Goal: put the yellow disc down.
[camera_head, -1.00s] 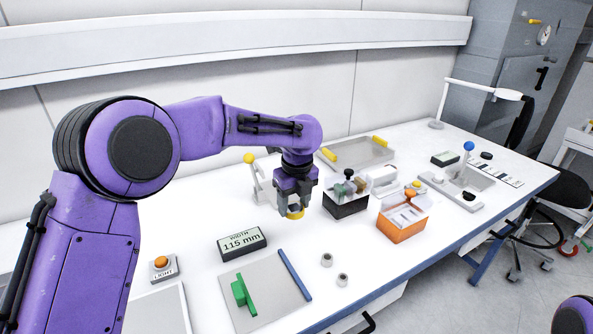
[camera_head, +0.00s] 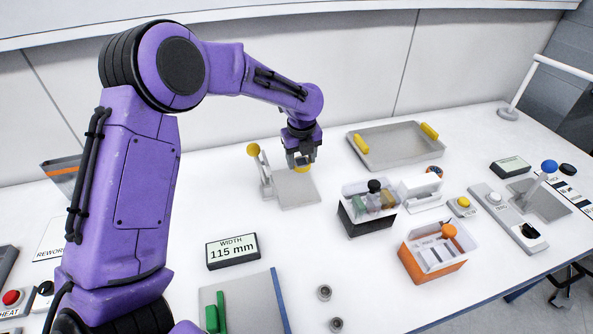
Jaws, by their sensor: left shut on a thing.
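The yellow disc (camera_head: 303,169) shows between the fingertips of my left gripper (camera_head: 302,162). The gripper points down and is shut on the disc, over the grey plate (camera_head: 298,192) of a small stand with a yellow-knobbed lever (camera_head: 253,150). The fingers hide part of the disc. I cannot tell whether the disc touches the plate. My right gripper is not in the picture.
A display reading 115 mm (camera_head: 232,251) stands in front. To the right are a black-and-clear box (camera_head: 355,224), an orange box (camera_head: 424,266) and a grey tray with yellow handles (camera_head: 396,146). Two small grey cylinders, one of them here (camera_head: 324,292), stand near the front.

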